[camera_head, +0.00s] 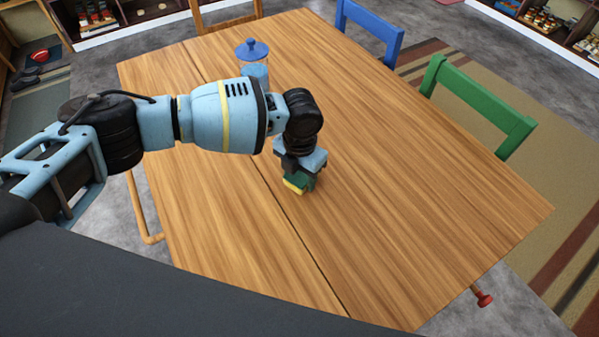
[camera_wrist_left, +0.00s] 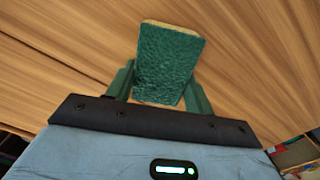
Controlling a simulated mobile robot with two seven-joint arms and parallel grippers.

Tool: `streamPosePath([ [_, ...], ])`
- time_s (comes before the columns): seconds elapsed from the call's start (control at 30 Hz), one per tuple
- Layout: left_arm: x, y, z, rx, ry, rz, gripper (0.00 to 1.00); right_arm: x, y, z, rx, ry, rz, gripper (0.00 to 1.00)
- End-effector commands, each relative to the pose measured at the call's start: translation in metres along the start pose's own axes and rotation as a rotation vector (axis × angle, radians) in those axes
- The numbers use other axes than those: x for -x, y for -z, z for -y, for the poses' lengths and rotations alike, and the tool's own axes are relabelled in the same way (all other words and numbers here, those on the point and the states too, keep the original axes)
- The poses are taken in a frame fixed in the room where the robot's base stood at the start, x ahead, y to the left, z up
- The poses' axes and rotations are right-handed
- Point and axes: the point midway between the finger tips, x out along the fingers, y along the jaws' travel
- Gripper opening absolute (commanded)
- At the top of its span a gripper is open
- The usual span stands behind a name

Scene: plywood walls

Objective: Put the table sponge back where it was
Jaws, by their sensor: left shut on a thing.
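The table sponge (camera_wrist_left: 168,62) shows in the left wrist view as a green scouring face with a thin yellow edge. My left gripper (camera_wrist_left: 160,82) is shut on it, with one green finger on each side. In the head view my left gripper (camera_head: 301,172) points down over the middle of the wooden table (camera_head: 400,190). The yellow part of the sponge (camera_head: 293,187) shows under the fingers, low over or at the tabletop; I cannot tell whether it touches. The arm and fingers hide part of the sponge. My right gripper is not in view.
A clear jar with a blue lid (camera_head: 252,50) stands on the table behind my left arm. A blue chair (camera_head: 369,28), a green chair (camera_head: 478,105) and a wooden chair (camera_head: 228,18) stand around the table. The table's right and front parts are clear.

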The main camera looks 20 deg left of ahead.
Motion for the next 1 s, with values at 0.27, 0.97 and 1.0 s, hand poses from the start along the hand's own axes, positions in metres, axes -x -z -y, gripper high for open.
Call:
streamPosePath([
  [0.27, -0.003, 0.000, 0.000, 0.001, 0.000, 0.000, 0.63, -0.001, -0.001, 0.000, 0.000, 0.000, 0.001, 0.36],
  [0.97, 0.039, -0.001, 0.000, 0.002, 0.001, 0.004, 0.74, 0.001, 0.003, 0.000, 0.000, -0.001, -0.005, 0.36],
  [1.0, 0.048, -0.001, 0.000, 0.000, 0.000, 0.004, 0.74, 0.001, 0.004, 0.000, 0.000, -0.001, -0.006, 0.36],
])
